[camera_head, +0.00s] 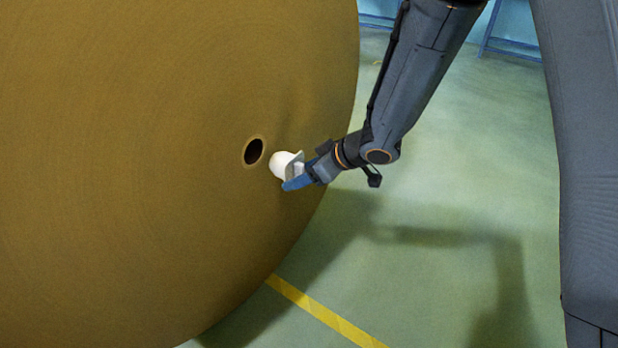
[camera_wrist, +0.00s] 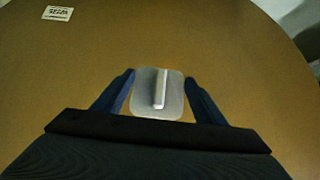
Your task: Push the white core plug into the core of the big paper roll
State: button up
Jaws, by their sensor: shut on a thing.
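The big brown paper roll (camera_head: 120,150) fills the left of the head view, its flat end facing me. Its core (camera_head: 253,152) is a dark round hole with a paler rim. The white core plug (camera_head: 281,164) is just right of the hole and slightly lower, apart from it in the picture. My gripper (camera_head: 298,180), with blue fingers, is shut on the plug. In the wrist view the plug (camera_wrist: 172,98) shows its grey square back plate and grip bar between the fingers. The core is not visible in the wrist view.
A white printed label (camera_wrist: 58,13) is on the roll's face in the wrist view. The green floor (camera_head: 450,200) right of the roll is clear, with a yellow line (camera_head: 322,312) on it. Blue metal framing (camera_head: 510,45) stands at the back.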

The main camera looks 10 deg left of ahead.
aim_at(293, 165)
jog(key=shift+w+a+b, duration=0.2)
jog(key=shift+w+a, duration=0.1)
jog(key=shift+a, duration=0.4)
jog(key=shift+w+a+b, duration=0.25)
jog(key=shift+w+a, duration=0.05)
jog(key=shift+a, duration=0.45)
jog(key=shift+w+a+b, duration=0.2)
jog(key=shift+w+a, duration=0.1)
jog(key=shift+a, duration=0.4)
jog(key=shift+s+d+f+p, duration=0.1)
jog(key=shift+d+p, duration=0.2)
jog(key=shift+p, duration=0.05)
jog(key=shift+p, duration=0.45)
jog(key=shift+a, duration=0.3)
jog(key=shift+w+a+p, duration=0.2)
jog(key=shift+a+p, duration=0.1)
jog(key=shift+w+a+p, duration=0.3)
jog(key=shift+a+p, duration=0.1)
jog(key=shift+a, duration=0.3)
jog(key=shift+w+a, duration=0.1)
jog(key=shift+a, duration=0.2)
jog(key=shift+w+a+p, duration=0.35)
jog(key=shift+a+p, duration=0.25)
jog(key=shift+a, duration=0.1)
